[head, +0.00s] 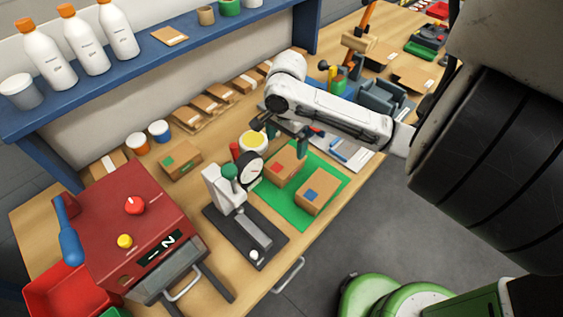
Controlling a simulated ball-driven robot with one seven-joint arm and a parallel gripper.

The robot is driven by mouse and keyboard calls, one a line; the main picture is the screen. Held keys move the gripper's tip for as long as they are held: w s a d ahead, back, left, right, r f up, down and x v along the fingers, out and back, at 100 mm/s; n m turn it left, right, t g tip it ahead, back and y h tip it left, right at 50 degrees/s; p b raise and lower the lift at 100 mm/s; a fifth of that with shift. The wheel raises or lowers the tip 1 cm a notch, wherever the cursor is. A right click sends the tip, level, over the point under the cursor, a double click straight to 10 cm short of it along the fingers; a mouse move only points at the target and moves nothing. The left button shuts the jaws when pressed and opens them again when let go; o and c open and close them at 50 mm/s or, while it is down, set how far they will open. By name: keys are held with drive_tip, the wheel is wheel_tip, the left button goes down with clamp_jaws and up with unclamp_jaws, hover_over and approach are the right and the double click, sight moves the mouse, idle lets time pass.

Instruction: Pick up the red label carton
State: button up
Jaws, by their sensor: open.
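The red label carton (286,168) is a brown box with a small red label. It lies on the green mat (283,207), toward the mat's far side. My gripper (287,138) is open, with its fingers pointing down above and just behind the carton in the head view. No contact between fingers and carton can be made out, and the exact height gap is unclear.
A blue label carton (314,194) shares the mat. A dial gauge stand (222,187) is close on the left, with a yellow-topped pot (253,141) behind it. A green label carton (181,161) and red machine (130,225) lie further left.

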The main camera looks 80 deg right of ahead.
sight(287, 158)
wheel_tip(287, 158, down, 3)
drive_tip(key=shift+d+f, duration=0.1)
drive_tip(key=shift+f, duration=0.05)
drive_tip(key=shift+s+f, duration=0.2)
drive_tip(key=shift+f, duration=2.5)
drive_tip(key=c, duration=0.9)
drive_tip(key=shift+o, duration=0.2)
drive_tip(key=shift+r, duration=0.1)
